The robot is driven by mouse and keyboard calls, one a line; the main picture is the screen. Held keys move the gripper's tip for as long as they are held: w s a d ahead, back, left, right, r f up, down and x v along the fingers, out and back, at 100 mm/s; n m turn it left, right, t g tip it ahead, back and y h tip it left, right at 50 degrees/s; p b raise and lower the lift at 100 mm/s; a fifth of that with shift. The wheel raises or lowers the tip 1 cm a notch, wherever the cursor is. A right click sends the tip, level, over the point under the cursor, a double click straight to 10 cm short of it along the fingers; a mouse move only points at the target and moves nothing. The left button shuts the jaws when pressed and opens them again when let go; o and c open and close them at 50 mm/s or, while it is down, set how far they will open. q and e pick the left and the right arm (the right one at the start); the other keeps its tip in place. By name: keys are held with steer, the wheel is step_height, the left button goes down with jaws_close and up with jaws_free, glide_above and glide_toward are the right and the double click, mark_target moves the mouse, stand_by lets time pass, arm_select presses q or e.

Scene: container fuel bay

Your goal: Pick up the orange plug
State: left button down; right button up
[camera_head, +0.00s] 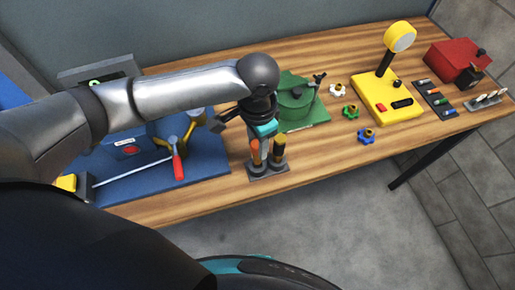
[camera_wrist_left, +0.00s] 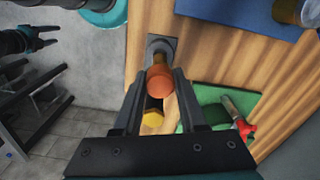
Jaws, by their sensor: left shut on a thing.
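The orange plug (camera_head: 255,152) stands upright at a small grey holder (camera_head: 267,173) near the table's front edge. My left gripper (camera_head: 262,146) comes down over it from above. In the left wrist view the orange plug (camera_wrist_left: 160,82) sits between the fingers of my left gripper (camera_wrist_left: 158,76), which is shut on it. A dark plug with a yellow top (camera_head: 279,148) stands close beside it. It also shows in the left wrist view (camera_wrist_left: 153,119). The plug's lower end is hard to make out. My right gripper (camera_wrist_left: 42,36) shows at the left of the wrist view, open and empty.
A green fixture (camera_head: 300,108) stands just behind the holder. A blue mat (camera_head: 212,160) with a red-handled tool (camera_head: 177,167) lies to the left. Small coloured knobs (camera_head: 351,111), a yellow box (camera_head: 388,100) and a red box (camera_head: 455,60) stand to the right.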

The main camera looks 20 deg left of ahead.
arm_select(q)
step_height(320, 180, up, 16)
steer(key=p, duration=0.1)
steer(key=shift+f+p, duration=0.15)
steer(key=shift+p, duration=0.25)
step_height(320, 180, up, 5)
steer(key=p, duration=0.7)
stand_by(0.5)
